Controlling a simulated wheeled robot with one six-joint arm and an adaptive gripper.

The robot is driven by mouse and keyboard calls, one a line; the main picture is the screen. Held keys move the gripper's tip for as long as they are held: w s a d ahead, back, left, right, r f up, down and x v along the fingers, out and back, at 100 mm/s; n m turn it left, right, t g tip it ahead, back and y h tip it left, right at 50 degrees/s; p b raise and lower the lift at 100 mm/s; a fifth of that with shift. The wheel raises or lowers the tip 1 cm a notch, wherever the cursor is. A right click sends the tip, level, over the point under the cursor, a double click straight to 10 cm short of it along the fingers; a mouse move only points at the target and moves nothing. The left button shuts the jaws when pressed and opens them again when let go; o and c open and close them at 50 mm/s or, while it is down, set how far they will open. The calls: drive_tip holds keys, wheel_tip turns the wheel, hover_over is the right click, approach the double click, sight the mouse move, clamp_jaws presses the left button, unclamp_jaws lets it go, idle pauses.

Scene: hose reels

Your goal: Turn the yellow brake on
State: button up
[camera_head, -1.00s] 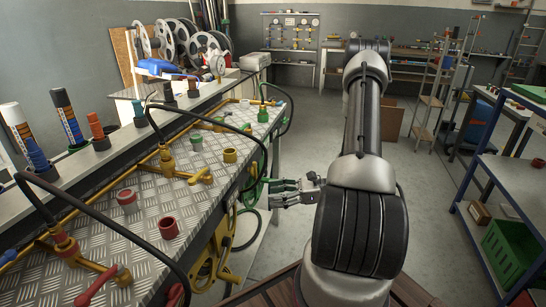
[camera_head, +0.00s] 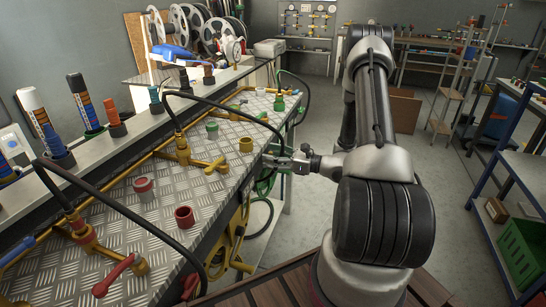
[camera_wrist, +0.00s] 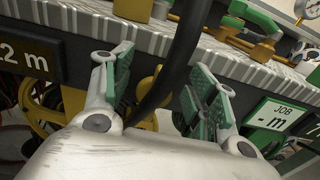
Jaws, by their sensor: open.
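The yellow hose reel (camera_head: 232,232) hangs below the front edge of the bench, with a yellow lever-like part (camera_head: 243,266) low on it that may be the brake. In the wrist view a yellow reel (camera_wrist: 32,98) shows at the left and a yellow part (camera_wrist: 147,88) lies beyond my fingers, partly hidden by a black hose (camera_wrist: 178,60). I cannot tell surely which part is the brake. My gripper (camera_head: 272,161) is open and empty at the bench's front edge, above and right of the yellow reel. In the wrist view its fingers (camera_wrist: 160,66) stand either side of the hose.
The metal bench (camera_head: 190,200) carries a yellow valve (camera_head: 184,150), several loose couplings and looping black hoses. A green reel (camera_head: 265,183) hangs right of the yellow one. Number plates (camera_wrist: 25,58) and a green job plate (camera_wrist: 277,115) sit along the bench front. A blue shelf stands right.

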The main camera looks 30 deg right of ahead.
drive_tip(key=c, duration=1)
drive_tip(key=shift+m, duration=0.4)
drive_tip(key=shift+w+d+f+m, duration=0.25)
drive_tip(key=shift+f+m, duration=0.1)
drive_tip(key=shift+m, duration=2.5)
drive_tip(key=shift+w+d+f+m, duration=0.3)
drive_tip(key=shift+f+m, duration=0.1)
drive_tip(key=shift+m, duration=2.5)
drive_tip(key=shift+w+d+f+m, duration=0.25)
drive_tip(key=shift+f+m, duration=0.1)
drive_tip(key=shift+m, duration=2.5)
